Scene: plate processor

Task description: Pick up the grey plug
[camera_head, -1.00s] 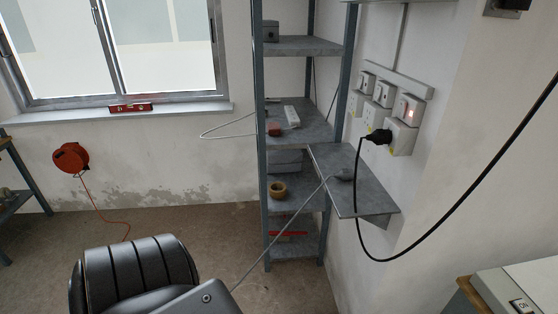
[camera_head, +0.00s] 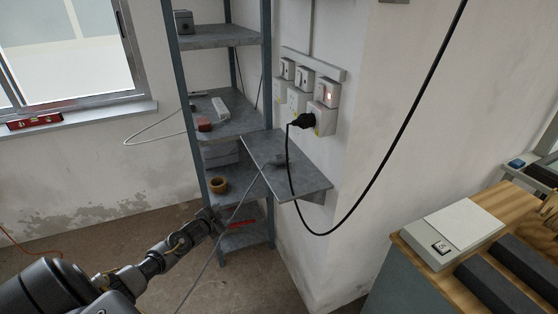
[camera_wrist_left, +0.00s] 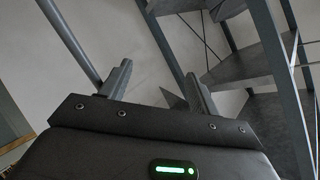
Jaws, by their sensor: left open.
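The grey plug (camera_head: 279,160) lies on the small grey wall shelf (camera_head: 300,184), below the sockets. Its thin grey cable (camera_head: 232,222) runs down off the shelf to the lower left and passes close to my left gripper. My left gripper (camera_head: 218,219) is at the lower left of the wall shelf, in front of the lower part of the rack and apart from the plug. In the left wrist view its two fingers (camera_wrist_left: 159,72) are spread with nothing between them. The plug cannot be made out there. My right gripper is not in view.
A black plug (camera_head: 305,121) with a black cable sits in a wall socket, and the cable loops down past the shelf. A metal rack (camera_head: 268,90) stands left of the wall shelf. A wooden bench (camera_head: 413,244) with a white box is at right.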

